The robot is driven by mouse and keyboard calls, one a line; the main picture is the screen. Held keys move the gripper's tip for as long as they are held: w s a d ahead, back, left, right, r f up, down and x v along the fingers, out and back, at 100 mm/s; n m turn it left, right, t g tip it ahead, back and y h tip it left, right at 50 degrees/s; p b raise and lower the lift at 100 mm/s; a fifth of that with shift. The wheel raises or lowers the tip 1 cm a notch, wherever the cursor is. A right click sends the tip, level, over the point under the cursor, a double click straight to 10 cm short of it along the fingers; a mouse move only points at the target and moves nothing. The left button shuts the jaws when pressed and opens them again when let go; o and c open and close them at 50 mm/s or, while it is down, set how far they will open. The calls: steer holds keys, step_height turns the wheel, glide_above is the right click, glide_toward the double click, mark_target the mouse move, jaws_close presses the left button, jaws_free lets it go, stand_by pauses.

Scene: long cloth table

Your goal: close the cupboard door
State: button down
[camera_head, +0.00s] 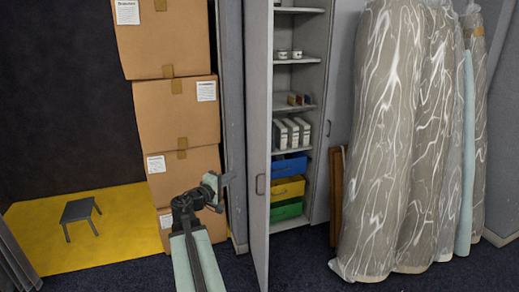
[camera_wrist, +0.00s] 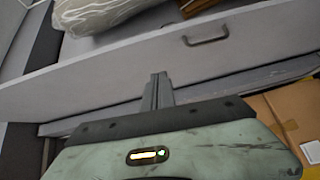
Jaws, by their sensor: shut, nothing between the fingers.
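The cupboard (camera_head: 305,62) is open to the right of the door. My gripper (camera_head: 226,179) is to the left of the door. Its fingers are together and empty in the wrist view (camera_wrist: 158,90), pointing toward the door. I cannot tell whether they touch it.
Shelves hold white binders (camera_head: 291,134) and blue (camera_head: 289,166), yellow (camera_head: 288,188) and green (camera_head: 286,211) bins. Plastic-wrapped rolls (camera_head: 395,140) lean at right. A small stool (camera_head: 78,211) stands on yellow floor.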

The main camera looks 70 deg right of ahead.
steer(key=s+d+r, duration=0.1)
steer(key=s+r, duration=0.1)
glide_toward(266, 156)
steer(key=w+d, duration=0.3)
steer(key=d, duration=0.1)
steer(key=s, duration=0.1)
steer(key=s+d, duration=0.1)
steer(key=s, duration=0.1)
steer(key=shift+s+d+f+h, duration=0.15)
steer(key=shift+d+f+h, duration=0.15)
steer(key=shift+d, duration=0.1)
steer(key=shift+s+d, duration=0.2)
steer(key=shift+s, duration=0.1)
steer(key=shift+s, duration=0.1)
